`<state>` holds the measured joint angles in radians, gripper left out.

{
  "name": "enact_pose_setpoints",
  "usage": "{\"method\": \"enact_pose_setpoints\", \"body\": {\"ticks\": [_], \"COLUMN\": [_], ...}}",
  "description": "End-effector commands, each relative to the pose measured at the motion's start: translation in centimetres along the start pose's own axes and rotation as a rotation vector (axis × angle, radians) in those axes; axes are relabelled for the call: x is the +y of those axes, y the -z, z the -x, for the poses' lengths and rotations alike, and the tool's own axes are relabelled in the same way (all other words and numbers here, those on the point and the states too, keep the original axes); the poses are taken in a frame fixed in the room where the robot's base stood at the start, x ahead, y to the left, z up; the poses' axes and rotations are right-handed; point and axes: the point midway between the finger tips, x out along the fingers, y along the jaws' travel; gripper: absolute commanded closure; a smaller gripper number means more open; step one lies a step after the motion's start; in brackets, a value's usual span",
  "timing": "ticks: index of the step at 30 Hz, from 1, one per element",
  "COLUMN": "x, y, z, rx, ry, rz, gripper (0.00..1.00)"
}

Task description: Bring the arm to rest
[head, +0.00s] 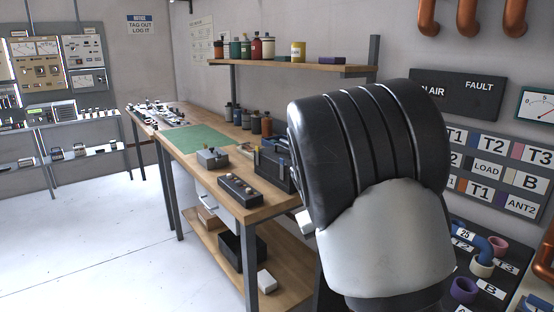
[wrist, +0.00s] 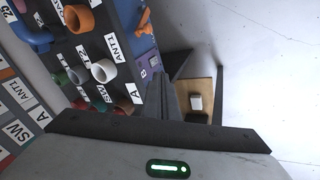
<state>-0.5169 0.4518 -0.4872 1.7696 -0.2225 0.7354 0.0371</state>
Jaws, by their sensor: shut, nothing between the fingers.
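My arm fills the right middle of the head view as a large black ribbed link above a pale grey one. It stands in front of the workbench's near end (head: 262,212) and part of the wall. My gripper (wrist: 172,88) shows in the wrist view as dark fingers beyond the pale hand with its green light. The fingers are shut with nothing held. They point past the edge of a dark panel (wrist: 124,22) of labelled, coloured pipe fittings; whether they touch it is unclear. In the head view my gripper is hidden behind the arm.
The workbench holds a green mat (head: 195,139), a grey box (head: 212,157) and a black toolbox (head: 272,165). A shelf (head: 345,69) of containers is above. Coloured fittings, such as a purple one (head: 464,290), stand at lower right. The white floor (head: 75,245) at left is clear.

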Motion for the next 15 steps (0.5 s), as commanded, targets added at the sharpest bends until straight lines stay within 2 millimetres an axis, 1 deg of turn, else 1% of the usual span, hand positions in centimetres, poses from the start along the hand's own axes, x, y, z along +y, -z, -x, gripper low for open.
{"method": "enact_pose_setpoints", "body": {"ticks": [1, 5, 6, 8, 9, 11, 12, 15], "x": [0.8, 1.4, 1.5, 1.5, 1.5, 1.3, 1.2, 0.6], "y": [-1.6, -5.8, -7.1, -9.2, -10.7, -12.8, -14.2, -17.2], "z": [2.1, 6.9, 8.4, 10.5, 11.9, 13.8, 14.8, 16.8], "rx": [0.013, 0.042, 0.055, 0.076, 0.092, 0.116, 0.131, 0.165], "ry": [0.053, 0.167, 0.196, 0.236, 0.258, 0.285, 0.298, 0.316], "rz": [-0.047, -0.130, -0.150, -0.178, -0.193, -0.214, -0.224, -0.244], "gripper": [1.00, 1.00, 1.00, 1.00, 1.00, 1.00, 1.00, 1.00]}}
